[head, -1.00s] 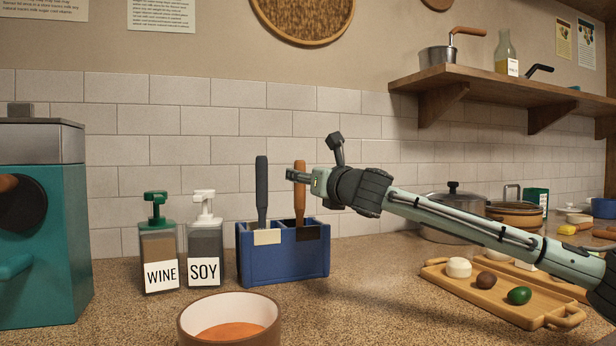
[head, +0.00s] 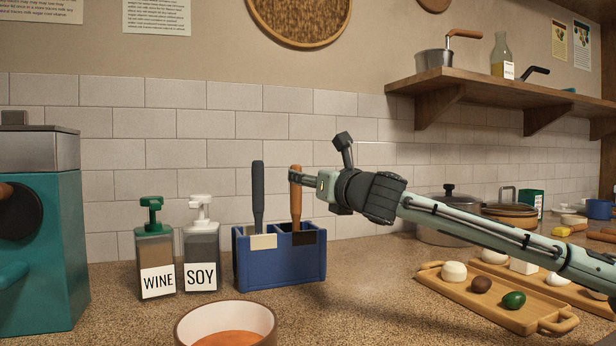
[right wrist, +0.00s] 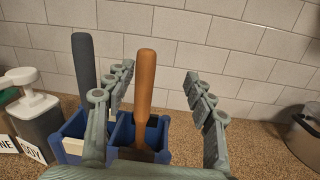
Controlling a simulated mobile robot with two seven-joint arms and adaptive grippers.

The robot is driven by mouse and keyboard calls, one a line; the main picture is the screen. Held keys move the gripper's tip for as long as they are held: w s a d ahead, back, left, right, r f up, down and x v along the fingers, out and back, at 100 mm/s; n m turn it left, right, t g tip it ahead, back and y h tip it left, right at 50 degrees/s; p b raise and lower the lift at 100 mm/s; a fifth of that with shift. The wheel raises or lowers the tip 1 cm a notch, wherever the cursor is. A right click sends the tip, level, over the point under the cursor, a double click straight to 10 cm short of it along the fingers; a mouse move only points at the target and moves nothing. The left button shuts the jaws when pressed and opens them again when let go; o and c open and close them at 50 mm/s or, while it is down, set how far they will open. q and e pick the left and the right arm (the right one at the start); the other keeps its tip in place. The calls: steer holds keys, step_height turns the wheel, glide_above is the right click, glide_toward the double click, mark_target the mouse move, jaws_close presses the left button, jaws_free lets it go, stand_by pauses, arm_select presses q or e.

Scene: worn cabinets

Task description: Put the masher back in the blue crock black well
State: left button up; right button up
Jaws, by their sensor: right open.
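The blue crock (head: 280,268) stands upright on the counter with two wells side by side, the left with a cream label and the right with a black label (head: 303,238). A wooden-handled utensil, apparently the masher (head: 296,207), stands in the black well; its head is hidden inside. A dark-handled utensil (head: 258,195) stands in the cream well. My right gripper (head: 293,178) is open at the upper wooden handle. In the right wrist view its fingers (right wrist: 160,78) are spread to either side of the wooden handle (right wrist: 146,85), with clear gaps. My left gripper is out of view.
A soy dispenser (head: 202,248) and a wine dispenser (head: 156,255) stand left of the crock. A bowl with orange contents (head: 228,318) is in front. A wooden board with food (head: 460,290) and a lidded pot (head: 446,215) are to the right. The tiled wall is behind.

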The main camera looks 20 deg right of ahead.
steer(key=s, duration=0.1)
steer(key=s+p, duration=0.1)
steer(key=s, duration=0.2)
steer(key=shift+s+d+r, duration=0.1)
steer(key=shift+d+r, duration=0.15)
steer(key=shift+r, duration=0.15)
stand_by(0.4)
